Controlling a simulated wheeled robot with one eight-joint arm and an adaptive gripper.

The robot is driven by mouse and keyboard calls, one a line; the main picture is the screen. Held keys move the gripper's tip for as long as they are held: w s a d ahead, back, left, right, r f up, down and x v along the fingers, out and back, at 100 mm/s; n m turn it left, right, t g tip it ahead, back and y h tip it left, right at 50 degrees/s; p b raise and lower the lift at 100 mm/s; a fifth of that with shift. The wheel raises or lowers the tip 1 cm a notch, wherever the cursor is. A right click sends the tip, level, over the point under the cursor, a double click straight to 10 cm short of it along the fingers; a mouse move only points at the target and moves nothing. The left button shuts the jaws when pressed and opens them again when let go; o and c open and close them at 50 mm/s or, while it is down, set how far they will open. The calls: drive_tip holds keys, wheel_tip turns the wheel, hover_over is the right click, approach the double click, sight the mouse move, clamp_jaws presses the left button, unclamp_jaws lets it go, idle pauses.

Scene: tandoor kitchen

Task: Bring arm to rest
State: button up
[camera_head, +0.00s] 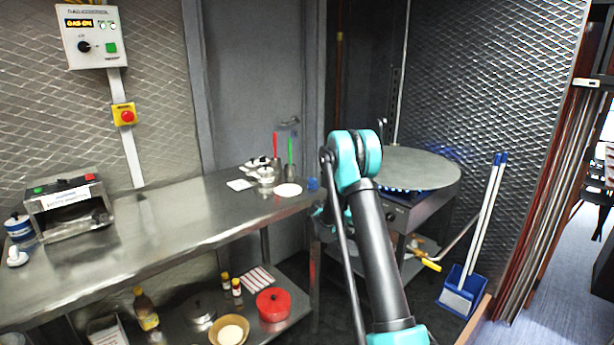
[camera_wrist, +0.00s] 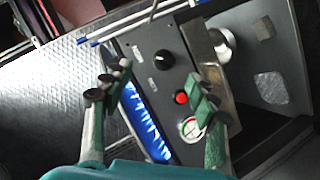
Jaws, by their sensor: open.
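My arm reaches up and forward in the head view, and its teal elbow joint stands in front of the round griddle (camera_head: 415,168). My gripper (camera_wrist: 160,88) shows in the wrist view with its two fingers spread apart and nothing between them. Beyond the fingers is the griddle's front panel (camera_wrist: 150,85), with a black knob (camera_wrist: 165,60), a red button (camera_wrist: 181,98) and a round gauge (camera_wrist: 190,128). Blue flames (camera_wrist: 148,120) burn beside the panel. In the head view my gripper is hidden behind the arm.
A steel counter (camera_head: 170,220) runs along the left, with a machine (camera_head: 68,205) and small dishes on it. A red pot (camera_head: 273,304) sits on the lower shelf. A blue dustpan with a broom (camera_head: 462,290) stands right of the griddle. Open floor lies at the right.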

drive_tip(key=s+a+r+n+y, duration=0.1)
drive_tip(key=s+a+r+y, duration=0.2)
drive_tip(key=s, duration=0.8)
drive_tip(key=s+a+r+n+y, duration=0.1)
drive_tip(key=s+r+y, duration=0.25)
drive_tip(key=s, duration=0.75)
drive_tip(key=s+a+f+y, duration=0.2)
drive_tip(key=s+a, duration=0.3)
drive_tip(key=s, duration=0.6)
drive_tip(key=s+a+f+y, duration=0.2)
drive_tip(key=s+a+y, duration=0.2)
drive_tip(key=s, duration=0.8)
drive_tip(key=shift+s+a+n+g+y, duration=0.25)
drive_tip(key=shift+a+n+g+y, duration=0.1)
drive_tip(key=shift+a, duration=0.2)
